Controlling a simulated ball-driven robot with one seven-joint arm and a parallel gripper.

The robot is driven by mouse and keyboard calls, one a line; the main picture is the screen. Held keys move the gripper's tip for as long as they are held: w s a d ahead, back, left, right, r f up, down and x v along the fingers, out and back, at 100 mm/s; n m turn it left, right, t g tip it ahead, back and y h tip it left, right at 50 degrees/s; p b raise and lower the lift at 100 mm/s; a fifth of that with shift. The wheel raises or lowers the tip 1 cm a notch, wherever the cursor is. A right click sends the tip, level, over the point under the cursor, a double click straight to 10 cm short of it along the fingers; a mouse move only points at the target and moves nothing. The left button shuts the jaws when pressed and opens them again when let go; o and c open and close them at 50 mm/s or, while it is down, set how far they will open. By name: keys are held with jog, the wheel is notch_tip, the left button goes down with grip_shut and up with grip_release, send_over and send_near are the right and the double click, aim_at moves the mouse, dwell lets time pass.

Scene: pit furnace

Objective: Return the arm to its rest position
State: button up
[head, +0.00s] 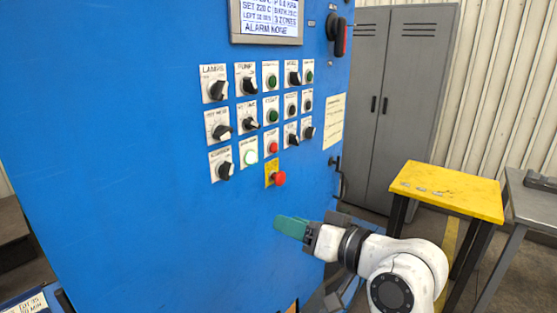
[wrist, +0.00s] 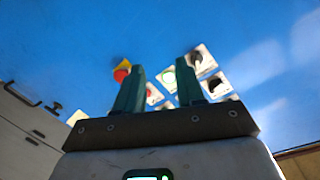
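My gripper (head: 291,227) is in front of the blue cabinet (head: 130,150) in the head view, below the red mushroom button (head: 279,179) on its yellow plate. My white arm (head: 400,275) reaches in from the lower right, bent. In the wrist view, the two teal fingers of my gripper (wrist: 162,76) stand apart with nothing between them that I can see held. Beyond them are the red mushroom button (wrist: 121,74) and a pale lit button (wrist: 169,77). The fingers look clear of the panel, but the exact gap cannot be told.
Rows of knobs and buttons (head: 221,131) cover the panel under a screen (head: 270,18). A red-handled switch (head: 340,38) is at the upper right. A yellow-topped table (head: 448,190), a grey bench (head: 530,205) and grey lockers (head: 398,95) stand to the right.

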jog(key=s+d+f+m+g+h, duration=0.1)
jog(key=s+d+f+g+h, duration=0.15)
jog(key=s+d+f, duration=0.7)
jog(key=s+d+f+m+g+h, duration=0.1)
jog(key=s+d+f+m+h, duration=0.2)
jog(key=f, duration=1.1)
jog(key=s+d+f+g+h, duration=0.2)
jog(key=s+d+f, duration=0.2)
jog(key=s, duration=0.4)
jog(key=s+d+f+g+h, duration=0.2)
jog(key=s+d+f, duration=0.1)
jog(key=s, duration=0.6)
jog(key=s+d+f+g+h, duration=0.2)
jog(key=s+d+f, duration=0.2)
jog(key=s, duration=0.4)
jog(key=shift+s+d+f+h, duration=0.15)
jog(key=shift+d+f+h, duration=0.15)
jog(key=shift+d+h, duration=0.05)
